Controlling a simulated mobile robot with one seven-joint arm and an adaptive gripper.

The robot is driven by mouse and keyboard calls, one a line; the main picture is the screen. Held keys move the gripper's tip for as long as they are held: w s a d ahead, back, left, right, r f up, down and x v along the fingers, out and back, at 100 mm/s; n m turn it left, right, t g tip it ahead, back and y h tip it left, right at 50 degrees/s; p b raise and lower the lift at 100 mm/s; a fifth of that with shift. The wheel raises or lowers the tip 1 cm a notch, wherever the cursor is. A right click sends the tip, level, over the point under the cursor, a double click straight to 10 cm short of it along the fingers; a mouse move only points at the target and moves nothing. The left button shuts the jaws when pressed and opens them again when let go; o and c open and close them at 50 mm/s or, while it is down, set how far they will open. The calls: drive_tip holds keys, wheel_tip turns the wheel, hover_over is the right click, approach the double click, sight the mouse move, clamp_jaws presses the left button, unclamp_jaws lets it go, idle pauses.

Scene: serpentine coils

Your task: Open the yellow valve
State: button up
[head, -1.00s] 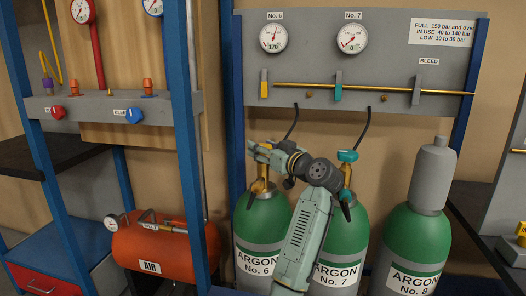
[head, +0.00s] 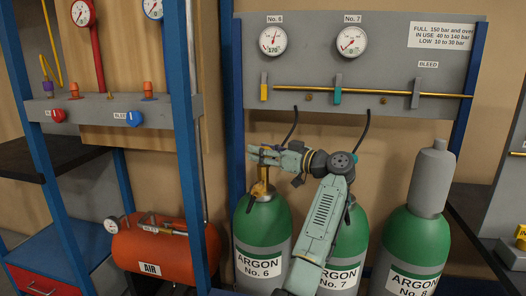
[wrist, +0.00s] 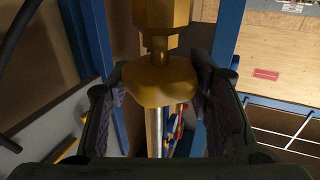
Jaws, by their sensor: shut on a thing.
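The yellow valve knob (wrist: 158,82) sits between the two fingers of my gripper (wrist: 160,95) in the wrist view, below a brass hex fitting (wrist: 160,14) and above a silver stem. In the head view my gripper (head: 256,154) is at the top of the green cylinder Argon No. 6 (head: 262,225), and its fingers mostly hide the knob. The brass valve body (head: 262,184) shows just below the gripper. My gripper is shut on the yellow knob.
My forearm crosses in front of cylinder Argon No. 7 (head: 353,230). Capped cylinder Argon No. 8 (head: 412,235) stands right. The grey panel (head: 390,50) above carries gauges and a yellow lever (head: 264,86). A blue post (head: 186,130) and red air tank (head: 160,248) are left.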

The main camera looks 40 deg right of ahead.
drive_tip(key=o, duration=1.2)
drive_tip(key=v, duration=1.2)
